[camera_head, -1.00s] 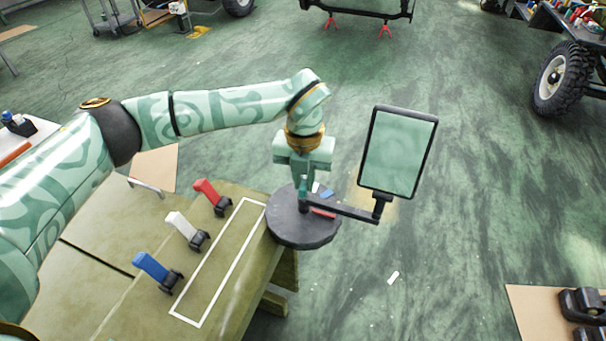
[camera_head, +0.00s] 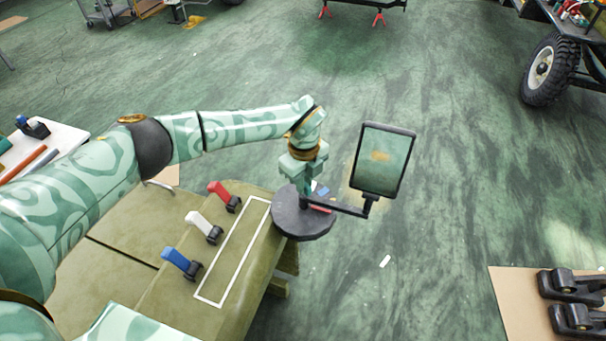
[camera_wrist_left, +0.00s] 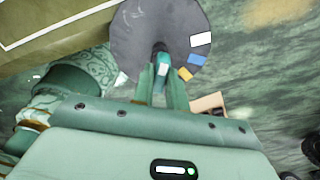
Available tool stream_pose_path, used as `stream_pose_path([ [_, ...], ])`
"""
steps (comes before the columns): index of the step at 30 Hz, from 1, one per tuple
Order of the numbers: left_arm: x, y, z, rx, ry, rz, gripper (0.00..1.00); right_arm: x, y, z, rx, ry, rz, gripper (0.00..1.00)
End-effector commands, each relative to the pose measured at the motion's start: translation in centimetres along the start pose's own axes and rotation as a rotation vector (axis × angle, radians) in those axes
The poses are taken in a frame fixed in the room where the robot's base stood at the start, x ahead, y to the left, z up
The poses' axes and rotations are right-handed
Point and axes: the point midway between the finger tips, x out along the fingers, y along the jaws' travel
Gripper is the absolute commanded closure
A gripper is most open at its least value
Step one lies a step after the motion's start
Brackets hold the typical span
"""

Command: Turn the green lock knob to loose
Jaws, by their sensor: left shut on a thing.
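A round dark disc (camera_head: 290,222) sits at the right end of the olive bench and carries a mirror (camera_head: 383,160) on a dark arm (camera_head: 340,207). My left gripper (camera_head: 304,188) points down over the middle of the disc. In the left wrist view its fingers (camera_wrist_left: 162,88) are shut on a small green knob (camera_wrist_left: 163,60) that stands near the disc's middle. The fingers hide much of the knob, and I cannot tell its turn. White (camera_wrist_left: 201,39), blue (camera_wrist_left: 196,59) and yellow (camera_wrist_left: 185,73) patches lie on the disc beside it. My right gripper is not in view.
Red (camera_head: 218,189), white (camera_head: 197,219) and blue (camera_head: 175,257) levers stand in a row on the bench (camera_head: 130,235), left of a white outlined rectangle. A wheeled vehicle (camera_head: 545,68) stands far right. Black clamps (camera_head: 572,285) lie on a board lower right. Open floor lies beyond the mirror.

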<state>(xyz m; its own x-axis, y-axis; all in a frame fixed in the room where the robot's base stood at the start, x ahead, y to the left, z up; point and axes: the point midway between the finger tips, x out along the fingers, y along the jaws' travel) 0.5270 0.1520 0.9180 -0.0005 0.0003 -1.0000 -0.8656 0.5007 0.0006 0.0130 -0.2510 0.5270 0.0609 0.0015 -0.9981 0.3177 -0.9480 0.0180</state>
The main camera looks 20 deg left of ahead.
Motion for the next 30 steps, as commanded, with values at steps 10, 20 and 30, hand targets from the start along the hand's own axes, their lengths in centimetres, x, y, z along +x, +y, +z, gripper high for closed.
stream_pose_path([
  [10, -0.5, 0.0, 0.1, -0.294, -0.001, -0.002, 1.00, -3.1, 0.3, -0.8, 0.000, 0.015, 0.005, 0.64],
  [20, -0.2, -0.1, 0.1, -0.460, -0.001, -0.002, 1.00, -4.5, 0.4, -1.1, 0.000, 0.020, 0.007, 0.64],
  [30, -0.1, -0.1, 0.1, -0.508, -0.001, -0.003, 1.00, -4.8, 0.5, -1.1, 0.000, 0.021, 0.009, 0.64],
])
